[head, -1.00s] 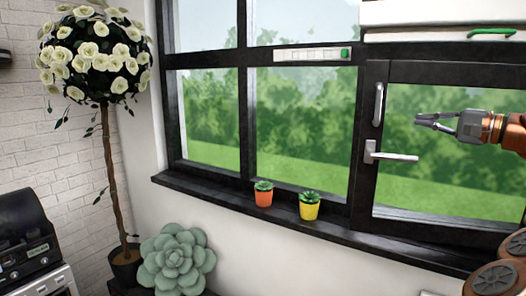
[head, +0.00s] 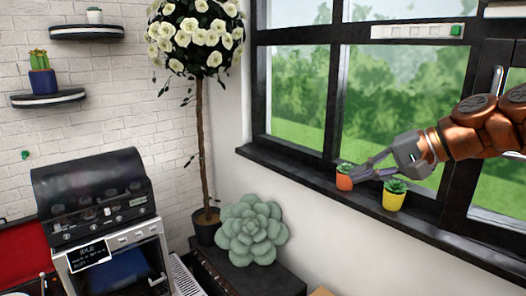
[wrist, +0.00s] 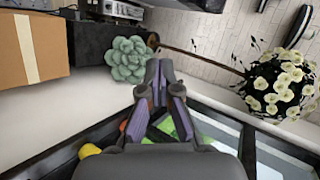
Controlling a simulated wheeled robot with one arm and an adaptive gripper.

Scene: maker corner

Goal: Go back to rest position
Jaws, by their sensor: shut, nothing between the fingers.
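My gripper (head: 368,170) is at the right of the head view, in front of the window sill, with its fingertips overlapping the small plants in the picture. It is shut and empty. In the wrist view my gripper (wrist: 159,65) shows its fingertips together, pointing toward the green succulent. The orange pot (head: 344,182) and the yellow pot (head: 393,200) stand upright on the sill. I cannot tell how far the fingers are from them. In the wrist view the yellow pot (wrist: 89,151) shows partly beside my gripper.
A large green succulent (head: 251,230) sits on a dark cabinet (head: 218,262). A white-flowered tree (head: 201,140) stands in the corner. A machine (head: 95,205) is at the left, below two wall shelves (head: 48,98). A cardboard box (wrist: 32,50) shows in the wrist view.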

